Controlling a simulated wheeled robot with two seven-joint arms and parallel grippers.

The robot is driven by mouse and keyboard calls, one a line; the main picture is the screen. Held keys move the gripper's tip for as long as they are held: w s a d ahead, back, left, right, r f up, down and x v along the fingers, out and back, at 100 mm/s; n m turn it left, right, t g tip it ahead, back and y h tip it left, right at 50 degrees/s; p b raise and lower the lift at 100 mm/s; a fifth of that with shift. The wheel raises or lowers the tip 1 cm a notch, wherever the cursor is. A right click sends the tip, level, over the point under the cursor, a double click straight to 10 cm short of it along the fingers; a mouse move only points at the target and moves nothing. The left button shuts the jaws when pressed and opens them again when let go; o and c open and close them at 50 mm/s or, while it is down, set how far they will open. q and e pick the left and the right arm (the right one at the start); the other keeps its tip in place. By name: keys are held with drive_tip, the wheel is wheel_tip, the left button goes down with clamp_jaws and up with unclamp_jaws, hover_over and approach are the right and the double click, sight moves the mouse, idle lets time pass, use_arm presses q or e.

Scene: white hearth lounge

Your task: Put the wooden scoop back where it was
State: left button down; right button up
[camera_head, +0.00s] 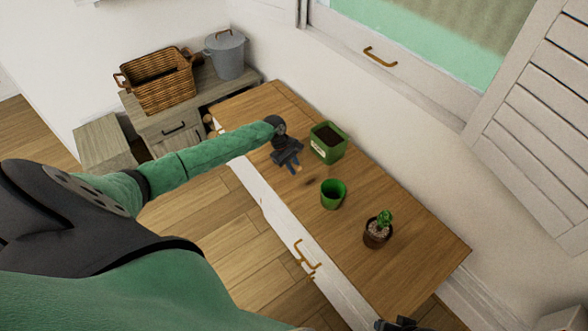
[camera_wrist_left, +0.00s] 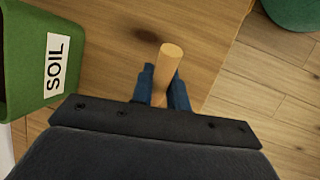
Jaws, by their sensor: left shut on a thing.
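My left gripper (camera_head: 296,167) is shut on the wooden scoop (camera_head: 299,169), above the wooden tabletop. In the left wrist view, the scoop's round light-wood handle (camera_wrist_left: 170,62) sticks up between the blue fingers (camera_wrist_left: 162,86). The rest of the scoop is hidden. A dark shadow lies on the tabletop beyond the handle. The green soil box (camera_head: 328,150) is just right of the gripper; its SOIL label shows in the left wrist view (camera_wrist_left: 57,62). Only a dark piece of my right gripper (camera_head: 400,324) shows at the bottom edge of the head view.
A green pot (camera_head: 333,195) and a small potted cactus (camera_head: 378,232) stand on the table (camera_head: 400,275). A wicker basket (camera_head: 160,85) and a grey lidded bin (camera_head: 227,55) stand on the cabinet at the back. The tabletop around the cactus is clear.

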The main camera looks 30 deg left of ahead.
use_arm(q)
drive_tip(key=shift+f, duration=0.85)
use_arm(e)
drive_tip(key=shift+s+d+r, duration=0.1)
drive_tip(key=shift+d+r, duration=0.1)
drive_tip(key=shift+r, duration=0.05)
use_arm(q)
drive_tip(key=shift+f, duration=0.1)
use_arm(e)
drive_tip(key=shift+r, duration=0.1)
use_arm(q)
drive_tip(key=c, duration=1.4)
unclamp_jaws()
drive_tip(key=shift+o, duration=0.2)
